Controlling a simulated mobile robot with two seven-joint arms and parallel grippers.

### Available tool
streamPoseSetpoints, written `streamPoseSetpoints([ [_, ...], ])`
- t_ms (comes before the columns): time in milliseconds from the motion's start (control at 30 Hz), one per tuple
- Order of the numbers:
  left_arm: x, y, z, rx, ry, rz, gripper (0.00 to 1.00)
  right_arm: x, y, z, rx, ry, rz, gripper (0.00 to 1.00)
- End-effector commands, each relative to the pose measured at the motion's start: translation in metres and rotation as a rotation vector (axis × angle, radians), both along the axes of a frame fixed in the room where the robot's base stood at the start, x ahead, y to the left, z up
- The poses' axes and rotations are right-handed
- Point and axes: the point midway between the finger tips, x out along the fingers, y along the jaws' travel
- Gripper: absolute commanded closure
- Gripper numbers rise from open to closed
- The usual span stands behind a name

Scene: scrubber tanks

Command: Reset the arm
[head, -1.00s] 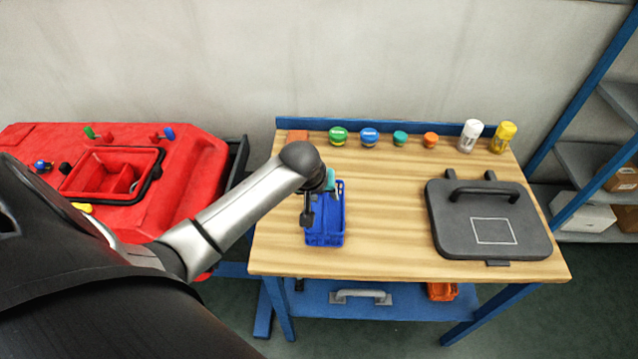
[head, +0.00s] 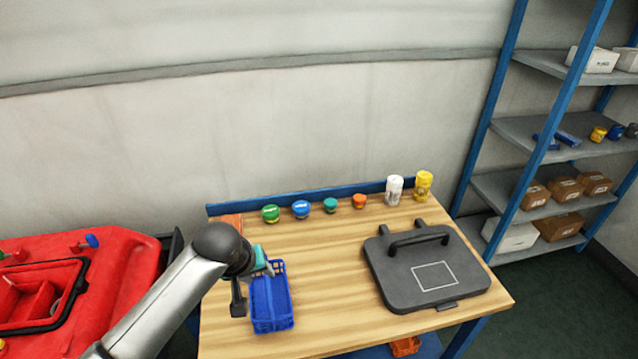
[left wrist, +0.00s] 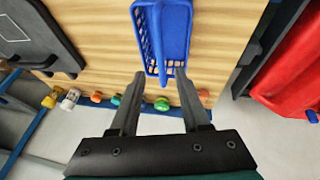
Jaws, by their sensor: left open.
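My left gripper (head: 240,298) is above the wooden workbench (head: 345,305), at the left edge of a blue basket (head: 271,305). The blue basket shows there just beyond the fingertips (left wrist: 177,30). I cannot tell the exact height of the fingers above the bench. My right gripper is in neither view.
A grey lid with a handle (head: 425,275) lies on the bench's right. Several coloured caps and jars, a white bottle (head: 394,189) and a yellow bottle (head: 423,186) line the back. A red tank (head: 110,270) stands left, a blue shelf rack (head: 540,130) right.

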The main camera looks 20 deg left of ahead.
Motion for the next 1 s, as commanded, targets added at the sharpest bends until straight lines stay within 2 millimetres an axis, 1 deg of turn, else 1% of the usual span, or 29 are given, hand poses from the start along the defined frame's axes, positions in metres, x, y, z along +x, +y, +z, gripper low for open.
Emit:
streamPoseSetpoints([
  [67, 0.0, -0.001, 0.0, 0.0, 0.001, -0.002, 0.53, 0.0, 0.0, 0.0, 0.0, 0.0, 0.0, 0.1],
  [133, -0.005, -0.005, -0.003, 0.004, 0.006, -0.022, 0.53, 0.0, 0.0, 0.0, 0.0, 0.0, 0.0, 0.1],
  [167, -0.009, -0.009, -0.004, 0.009, 0.009, -0.041, 0.53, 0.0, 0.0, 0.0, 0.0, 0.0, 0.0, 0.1],
  [233, -0.025, -0.023, -0.01, 0.023, 0.024, -0.103, 0.53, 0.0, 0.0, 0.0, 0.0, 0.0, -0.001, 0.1],
  [267, -0.034, -0.03, -0.013, 0.033, 0.032, -0.139, 0.53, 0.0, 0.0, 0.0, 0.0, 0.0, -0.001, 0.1],
  [367, -0.07, -0.057, -0.02, 0.07, 0.057, -0.284, 0.53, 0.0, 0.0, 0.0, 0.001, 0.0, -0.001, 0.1],
  [400, -0.085, -0.066, -0.021, 0.085, 0.067, -0.341, 0.53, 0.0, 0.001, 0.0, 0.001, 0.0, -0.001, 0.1],
  [500, -0.115, -0.083, -0.019, 0.119, 0.083, -0.452, 0.53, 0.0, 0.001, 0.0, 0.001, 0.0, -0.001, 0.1],
  [700, -0.157, -0.1, -0.011, 0.163, 0.104, -0.596, 0.53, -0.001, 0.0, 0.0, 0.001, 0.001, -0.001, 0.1],
  [967, -0.199, -0.11, 0.004, 0.209, 0.13, -0.723, 0.53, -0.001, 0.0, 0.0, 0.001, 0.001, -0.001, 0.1],
  [1000, -0.195, -0.11, -0.009, 0.21, 0.134, -0.724, 0.53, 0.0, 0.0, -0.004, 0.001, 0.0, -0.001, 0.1],
])
